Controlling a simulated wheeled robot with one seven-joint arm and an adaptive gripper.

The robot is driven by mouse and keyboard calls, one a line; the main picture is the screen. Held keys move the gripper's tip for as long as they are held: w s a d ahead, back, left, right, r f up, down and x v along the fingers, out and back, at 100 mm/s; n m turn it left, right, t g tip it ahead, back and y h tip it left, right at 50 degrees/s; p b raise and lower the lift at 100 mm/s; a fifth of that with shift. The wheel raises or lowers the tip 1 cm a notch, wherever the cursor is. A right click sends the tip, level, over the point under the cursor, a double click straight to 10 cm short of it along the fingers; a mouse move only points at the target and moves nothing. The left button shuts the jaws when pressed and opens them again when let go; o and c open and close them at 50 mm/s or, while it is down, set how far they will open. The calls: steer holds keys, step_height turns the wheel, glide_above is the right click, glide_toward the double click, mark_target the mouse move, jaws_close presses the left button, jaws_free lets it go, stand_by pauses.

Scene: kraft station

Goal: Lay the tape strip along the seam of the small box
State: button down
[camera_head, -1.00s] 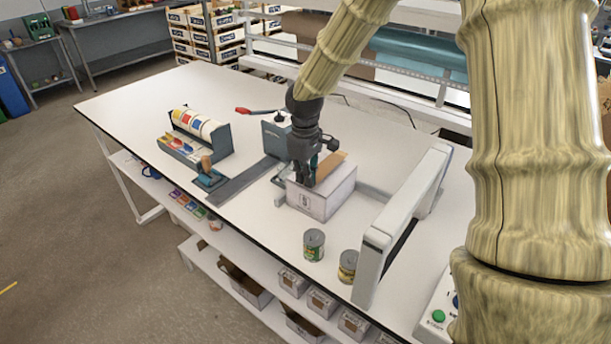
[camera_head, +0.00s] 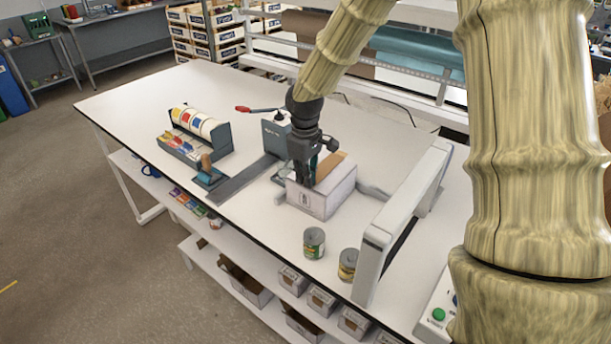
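The small box (camera_head: 320,200) is white and stands on the white table near its middle. A brown strip (camera_head: 330,166) shows on its top, to the right of my gripper; I cannot tell whether it is the tape strip or a bare flap. My gripper (camera_head: 303,184) is dark and points down at the left part of the box top, at or just above it. Its fingertips are small and partly lost against the box, so I cannot tell whether they hold anything. The seam is not clearly visible.
A tape dispenser (camera_head: 187,155) with coloured rolls stands to the left on the table (camera_head: 140,100). A grey device with a red handle (camera_head: 272,135) stands behind the box. Two cans (camera_head: 314,243) stand in front, and a pale upright frame (camera_head: 405,222) stands to the right.

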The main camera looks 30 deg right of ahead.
stand_by(0.3)
steer(key=c, duration=1.6)
jaws_free()
steer(key=shift+o, duration=0.2)
steer(key=shift+r+p, duration=2)
steer(key=shift+r, duration=0.2)
